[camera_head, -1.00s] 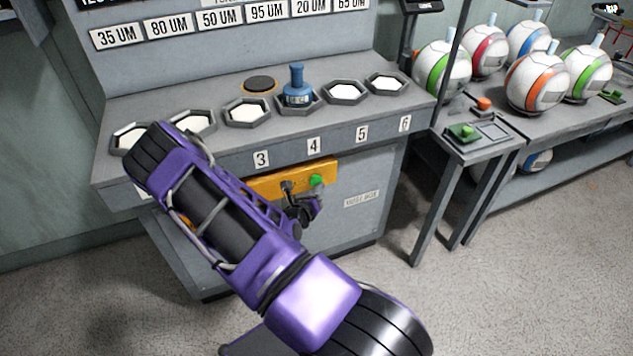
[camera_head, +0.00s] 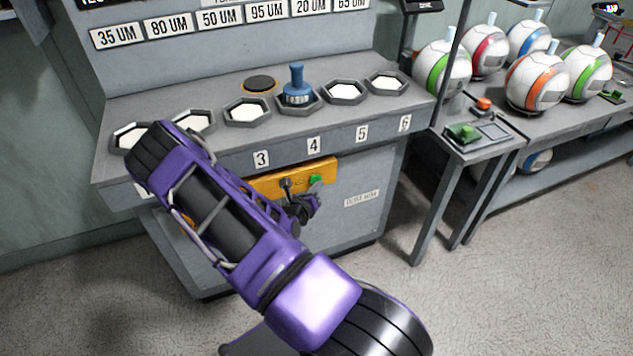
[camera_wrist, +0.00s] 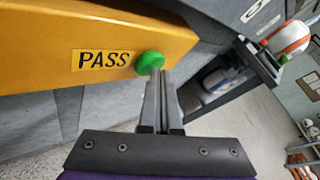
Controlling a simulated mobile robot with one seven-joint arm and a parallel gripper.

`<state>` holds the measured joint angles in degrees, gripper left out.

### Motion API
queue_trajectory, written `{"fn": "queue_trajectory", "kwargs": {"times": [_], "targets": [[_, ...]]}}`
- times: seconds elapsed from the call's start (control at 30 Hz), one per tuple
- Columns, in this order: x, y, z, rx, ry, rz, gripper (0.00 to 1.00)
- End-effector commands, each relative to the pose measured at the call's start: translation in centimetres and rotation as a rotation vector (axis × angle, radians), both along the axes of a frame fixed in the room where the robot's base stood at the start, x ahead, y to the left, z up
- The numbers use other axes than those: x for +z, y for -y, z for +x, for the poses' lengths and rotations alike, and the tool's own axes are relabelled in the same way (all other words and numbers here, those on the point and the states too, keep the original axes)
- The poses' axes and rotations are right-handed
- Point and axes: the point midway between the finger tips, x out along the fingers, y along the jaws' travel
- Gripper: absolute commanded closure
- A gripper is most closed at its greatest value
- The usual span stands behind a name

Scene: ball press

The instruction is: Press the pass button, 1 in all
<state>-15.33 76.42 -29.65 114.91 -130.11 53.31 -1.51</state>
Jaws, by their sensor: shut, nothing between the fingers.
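The pass button is a round green knob (camera_head: 316,180) at the right end of a yellow panel (camera_head: 262,187) on the front of the grey console. In the wrist view the green button (camera_wrist: 150,62) sits just right of the black PASS label (camera_wrist: 104,60). My gripper (camera_head: 308,202) is shut and empty, just below the button in the head view. In the wrist view the fingertips of my gripper (camera_wrist: 160,76) overlap the button's lower right edge. I cannot tell whether they touch it.
A blue stamp-like weight (camera_head: 297,88) stands in the fourth octagonal tray on the console top (camera_head: 200,92). A small table (camera_head: 484,140) with a green button pad stands to the right. Several striped balls (camera_head: 538,80) sit on the bench behind it.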

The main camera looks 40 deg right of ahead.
Motion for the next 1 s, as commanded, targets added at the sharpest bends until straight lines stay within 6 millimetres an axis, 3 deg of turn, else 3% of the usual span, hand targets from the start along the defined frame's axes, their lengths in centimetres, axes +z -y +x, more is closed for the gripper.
{"fn": "queue_trajectory", "kwargs": {"times": [0.53,1.0], "targets": [[0.1,0.1,0.3,0.001,0.001,-0.001,1.0],[0.1,-0.3,-1.5,0.0,0.0,0.0,1.0]]}}
